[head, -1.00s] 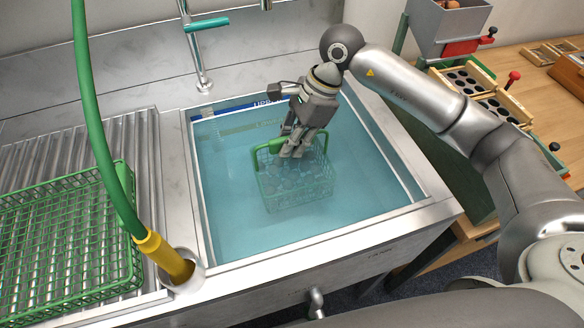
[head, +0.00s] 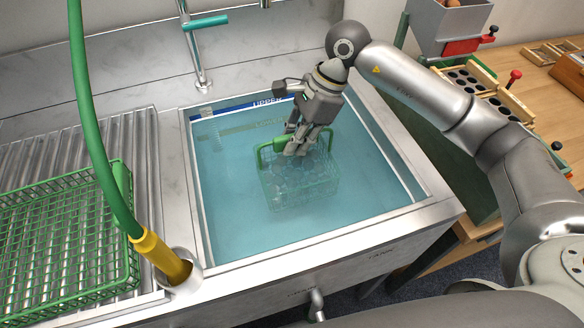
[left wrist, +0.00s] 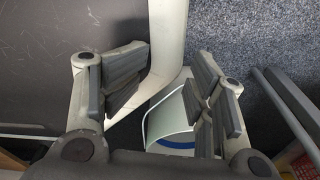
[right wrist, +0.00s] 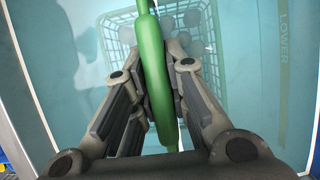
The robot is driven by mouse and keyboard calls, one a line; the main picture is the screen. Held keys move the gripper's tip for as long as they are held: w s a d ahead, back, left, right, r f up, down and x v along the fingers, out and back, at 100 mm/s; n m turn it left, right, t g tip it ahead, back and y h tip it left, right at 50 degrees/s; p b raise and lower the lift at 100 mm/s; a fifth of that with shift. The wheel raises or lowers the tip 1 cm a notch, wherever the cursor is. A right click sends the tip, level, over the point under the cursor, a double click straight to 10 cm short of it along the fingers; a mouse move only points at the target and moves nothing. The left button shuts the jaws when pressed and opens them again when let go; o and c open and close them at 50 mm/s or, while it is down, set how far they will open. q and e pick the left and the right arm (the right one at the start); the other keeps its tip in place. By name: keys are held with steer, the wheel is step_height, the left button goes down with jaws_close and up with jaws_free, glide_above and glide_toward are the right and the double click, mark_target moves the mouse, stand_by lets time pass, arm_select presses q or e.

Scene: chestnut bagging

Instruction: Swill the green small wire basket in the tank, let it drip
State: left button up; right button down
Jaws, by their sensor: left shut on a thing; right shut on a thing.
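The green small wire basket (head: 298,184) sits in the blue water of the tank (head: 232,228), its mesh body mostly under the surface. Pale round things show blurred inside it. Its green handle (head: 266,153) stands above the body; the right wrist view shows the handle (right wrist: 152,55) running between my fingers. My right gripper (head: 297,147) is shut on this handle, over the tank's middle. My left gripper (left wrist: 168,88) shows only in the left wrist view, its fingers around a white piece with a blue edge (left wrist: 172,118); their contact is unclear.
A larger green wire basket (head: 70,240) lies on the ribbed drainboard (head: 140,135) at left. A green hose with a yellow end (head: 160,258) hangs at the tank's left front corner. A tap (head: 196,55) stands behind. A wooden bench (head: 545,95) with trays is at right.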

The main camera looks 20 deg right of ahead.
mark_target(288, 136)
steer(key=shift+a, duration=0.55)
steer(key=shift+r+p, duration=1)
steer(key=shift+r, duration=0.85)
step_height(288, 136, up, 2)
steer(key=shift+r+p, duration=0.2)
steer(key=shift+p, duration=0.4)
steer(key=shift+r+p, duration=0.85)
steer(key=shift+r, duration=0.75)
arm_select(q)
step_height(288, 136, up, 8)
steer(key=a+p, duration=0.1)
steer(key=p, duration=0.2)
arm_select(e)
step_height(288, 136, up, 7)
arm_select(q)
steer(key=shift+w, duration=0.1)
stand_by(2.2)
